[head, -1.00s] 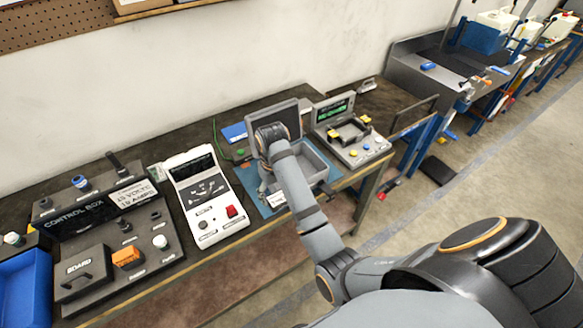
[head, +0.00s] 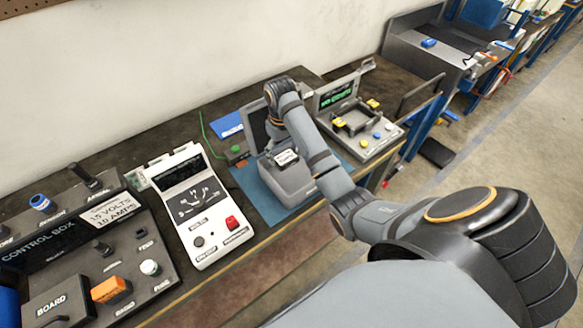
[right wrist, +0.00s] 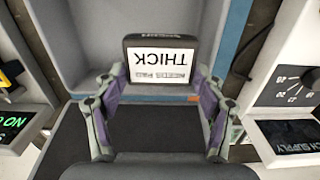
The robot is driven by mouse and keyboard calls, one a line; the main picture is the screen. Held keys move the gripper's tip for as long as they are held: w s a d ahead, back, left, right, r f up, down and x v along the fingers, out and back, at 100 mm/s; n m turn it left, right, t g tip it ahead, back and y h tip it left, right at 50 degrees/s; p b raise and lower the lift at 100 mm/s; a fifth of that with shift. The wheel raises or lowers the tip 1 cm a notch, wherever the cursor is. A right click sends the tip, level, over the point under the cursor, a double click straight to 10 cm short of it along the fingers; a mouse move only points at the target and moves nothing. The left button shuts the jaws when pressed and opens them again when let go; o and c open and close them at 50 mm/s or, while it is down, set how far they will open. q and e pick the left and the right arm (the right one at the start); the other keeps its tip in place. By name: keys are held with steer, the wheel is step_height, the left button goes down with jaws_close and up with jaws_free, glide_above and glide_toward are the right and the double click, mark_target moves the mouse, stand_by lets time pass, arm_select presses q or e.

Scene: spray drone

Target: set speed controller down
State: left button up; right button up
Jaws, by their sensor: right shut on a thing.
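A dark block with a white label reading "THICK" (right wrist: 161,63), likely the speed controller, is between the fingertips of my right gripper (right wrist: 162,84). My right gripper is shut on it. In the head view its white label (head: 286,157) shows over the grey open box (head: 288,184), and the gripper (head: 272,153) is mostly hidden by my arm. In the right wrist view the box's pale interior (right wrist: 88,45) lies below and beyond the block. Whether the block touches the box cannot be told. My left gripper is not in view.
The box stands on a blue mat (head: 263,196). A white bench supply (head: 194,203) stands left, and a grey tester with a green display (head: 338,96) right. A control box (head: 85,240) fills the far left. The raised dark lid (head: 254,125) is behind the box.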

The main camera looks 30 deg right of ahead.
mark_target(290, 148)
steer(key=d+f, duration=0.1)
steer(key=f, duration=0.1)
steer(key=w+d+f+p, duration=0.1)
steer(key=d+f, duration=0.1)
steer(key=shift+w+d+f, duration=0.1)
steer(key=shift+w+f, duration=0.05)
steer(key=shift+f, duration=0.05)
steer(key=shift+d+f, duration=0.4)
steer(key=shift+f, duration=0.1)
step_height(290, 148, down, 2)
steer(key=shift+a+f+p, duration=0.1)
steer(key=shift+f+p, duration=0.15)
steer(key=shift+p, duration=0.5)
steer(key=shift+f, duration=0.3)
steer(key=o, duration=1.2)
steer(key=shift+f, duration=0.1)
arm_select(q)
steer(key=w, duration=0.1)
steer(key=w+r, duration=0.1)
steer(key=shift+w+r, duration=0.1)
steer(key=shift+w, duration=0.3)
